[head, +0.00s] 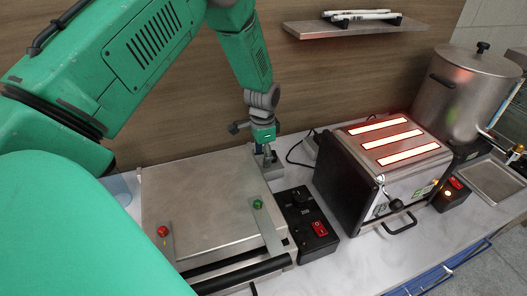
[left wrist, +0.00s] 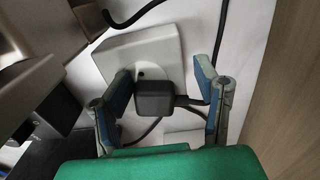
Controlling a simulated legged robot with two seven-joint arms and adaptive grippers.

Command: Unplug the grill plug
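A black plug (left wrist: 155,97) sits in a pale socket box (left wrist: 125,50) in the left wrist view. A dark cable runs close by it. My left gripper (left wrist: 163,72) is open, with one finger on each side of the plug. The left finger is close to the plug; a gap shows at the right finger. In the head view my left gripper (head: 267,156) points down behind the flat metal press grill (head: 200,190), near the wall, and the plug there is hidden or too small to tell. My right gripper is not in view.
A metal appliance with glowing bars (head: 355,160) stands to the right. Another pale box (head: 310,146) with a black cable is behind it. A large lidded pot (head: 465,95) stands at the far right. A shelf (head: 350,27) hangs on the wall above.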

